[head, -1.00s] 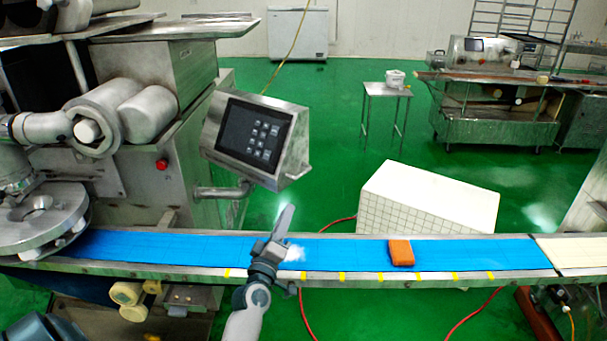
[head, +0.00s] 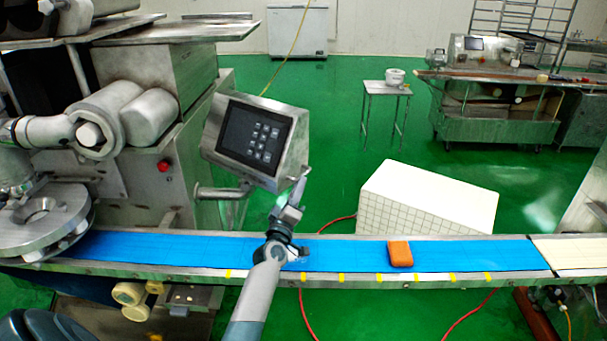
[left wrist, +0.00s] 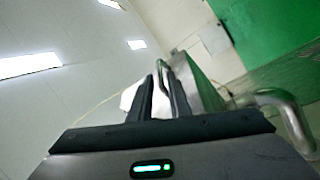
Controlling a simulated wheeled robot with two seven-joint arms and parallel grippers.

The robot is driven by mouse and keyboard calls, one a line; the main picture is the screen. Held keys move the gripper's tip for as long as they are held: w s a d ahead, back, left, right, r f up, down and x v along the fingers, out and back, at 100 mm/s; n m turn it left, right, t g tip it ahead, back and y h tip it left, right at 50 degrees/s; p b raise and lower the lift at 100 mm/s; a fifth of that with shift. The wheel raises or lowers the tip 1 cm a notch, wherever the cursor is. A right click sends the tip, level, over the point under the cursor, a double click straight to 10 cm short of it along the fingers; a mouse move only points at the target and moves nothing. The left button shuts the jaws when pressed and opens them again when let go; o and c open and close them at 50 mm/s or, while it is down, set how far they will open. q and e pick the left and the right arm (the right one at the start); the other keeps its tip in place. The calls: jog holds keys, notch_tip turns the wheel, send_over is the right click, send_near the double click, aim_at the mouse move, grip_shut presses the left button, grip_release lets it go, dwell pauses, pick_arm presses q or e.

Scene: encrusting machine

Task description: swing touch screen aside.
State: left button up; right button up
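The touch screen (head: 253,138) is a dark panel with light keys in a grey metal housing, on a pipe arm beside the machine at left in the head view. A small handle sits at the housing's lower right edge. My left gripper (head: 299,180) is at that edge. In the left wrist view its two dark fingers (left wrist: 160,92) stand with a narrow gap between them. A curved metal handle (left wrist: 163,68) shows at their tips, beside the housing (left wrist: 200,88). I cannot tell whether they touch it. My right gripper is not in view.
A blue conveyor belt (head: 345,253) runs across below the screen, with an orange block (head: 400,253) on it. The pipe arm (head: 222,192) juts from the machine (head: 160,68). A white tiled box (head: 425,200) stands behind the belt.

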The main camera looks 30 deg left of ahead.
aim_at(303, 174)
pick_arm(q)
jog(key=x, duration=0.5)
jog(key=shift+w+a, duration=0.1)
jog(key=shift+w, duration=0.2)
grip_shut()
